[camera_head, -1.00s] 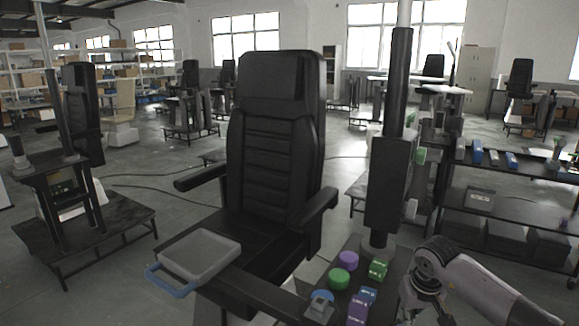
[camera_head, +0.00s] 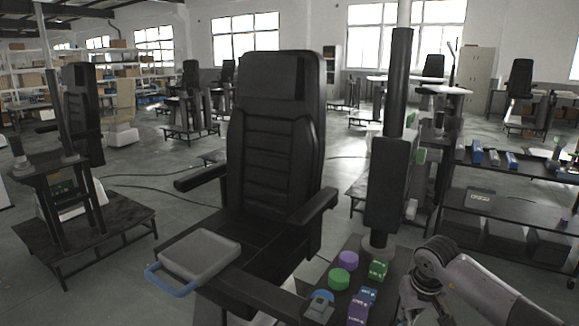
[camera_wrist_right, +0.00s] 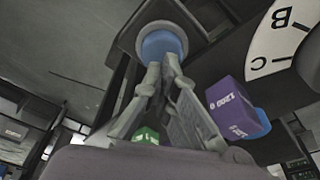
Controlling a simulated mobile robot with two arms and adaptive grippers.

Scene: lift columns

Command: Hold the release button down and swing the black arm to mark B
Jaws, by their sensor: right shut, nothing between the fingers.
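In the right wrist view a round blue button (camera_wrist_right: 162,46) sits in a grey ring housing, just ahead of my right gripper (camera_wrist_right: 161,72). The gripper is shut and empty, its fingertips overlapping the button's lower edge; I cannot tell whether they press it. A white dial (camera_wrist_right: 278,42) with marks B and C shows at upper right. In the head view a blue-topped grey housing (camera_head: 320,303) is at the bottom, at the end of a black bar (camera_head: 262,294) that looks like the black arm. My right wrist shows at lower right. My left gripper is out of view.
A purple block (camera_head: 358,312), a blue block (camera_head: 367,295), a green block (camera_head: 378,269) and two round pieces lie beside the housing, below a black column (camera_head: 387,185). A grey tray (camera_head: 200,256) with a blue handle is left of the bar. A black chair (camera_head: 275,150) stands behind.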

